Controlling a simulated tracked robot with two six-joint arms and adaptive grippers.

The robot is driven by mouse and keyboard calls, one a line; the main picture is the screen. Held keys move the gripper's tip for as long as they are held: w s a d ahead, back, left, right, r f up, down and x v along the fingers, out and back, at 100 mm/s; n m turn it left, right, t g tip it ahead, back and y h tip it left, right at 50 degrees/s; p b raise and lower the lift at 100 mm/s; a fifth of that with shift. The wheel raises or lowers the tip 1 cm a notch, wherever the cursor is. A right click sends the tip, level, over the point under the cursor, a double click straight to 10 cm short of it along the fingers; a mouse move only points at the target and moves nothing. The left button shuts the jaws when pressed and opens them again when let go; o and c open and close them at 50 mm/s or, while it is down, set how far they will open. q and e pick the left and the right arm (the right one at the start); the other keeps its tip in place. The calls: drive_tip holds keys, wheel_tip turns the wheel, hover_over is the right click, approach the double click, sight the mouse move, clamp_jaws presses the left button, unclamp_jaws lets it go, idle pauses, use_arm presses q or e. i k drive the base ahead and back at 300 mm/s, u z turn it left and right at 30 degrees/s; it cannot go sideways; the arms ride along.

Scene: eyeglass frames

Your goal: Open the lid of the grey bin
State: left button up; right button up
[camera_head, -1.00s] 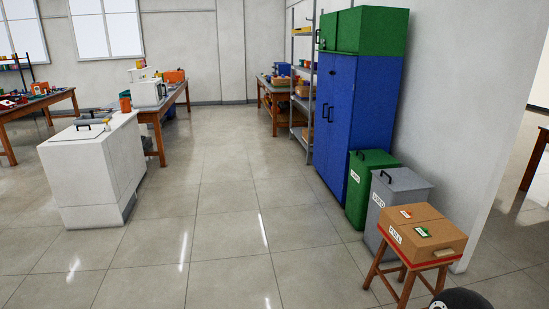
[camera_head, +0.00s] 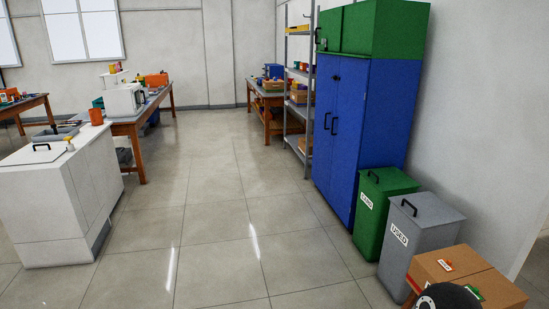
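The grey bin (camera_head: 416,245) stands at the right, against the wall, with a label on its front. Its grey lid (camera_head: 428,208) is shut and carries a black handle (camera_head: 409,207) near the left edge. A rounded black part at the bottom edge, in front of the cardboard box, looks like part of my arm. No gripper fingers show, so neither gripper can be seen.
A green bin (camera_head: 371,217) with a black handle stands just behind the grey one. A cardboard box (camera_head: 492,290) sits close in front of it. A blue cabinet (camera_head: 350,140) is farther back. The tiled floor (camera_head: 215,230) to the left is clear.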

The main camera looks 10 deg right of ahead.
sight(425, 209)
drive_tip(key=z, duration=0.15)
drive_tip(key=i, duration=1.35)
drive_tip(key=z, duration=0.5)
drive_tip(key=i, duration=1.45)
drive_tip(key=z, duration=0.45)
drive_tip(key=i, duration=0.7)
drive_tip(key=z, duration=0.15)
